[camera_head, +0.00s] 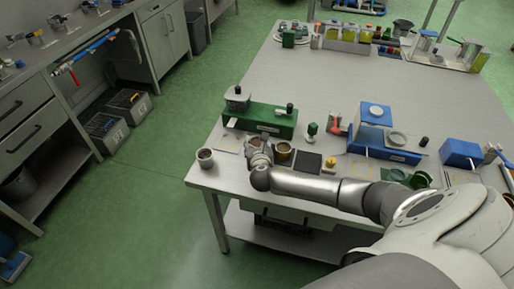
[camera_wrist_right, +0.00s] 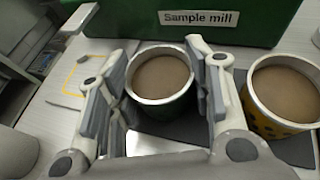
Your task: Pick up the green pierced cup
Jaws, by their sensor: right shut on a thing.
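My right gripper (camera_head: 257,152) is over the near left part of the table, in front of the green sample mill (camera_head: 262,118). In the right wrist view my right gripper (camera_wrist_right: 161,62) has one finger on each side of the green cup (camera_wrist_right: 165,111) and is shut on it. The cup has a pale metal rim, a dark green wall and brown paste inside. It looks upright; its holes are mostly hidden, and I cannot tell whether it is lifted. My left gripper is not in view.
A yellow pierced cup (camera_wrist_right: 277,92) with brown paste stands close on the right; it also shows in the head view (camera_head: 284,151). A grey cup (camera_head: 205,158) stands by the table's left corner. A blue device (camera_head: 383,146) stands further right. The table's far middle is clear.

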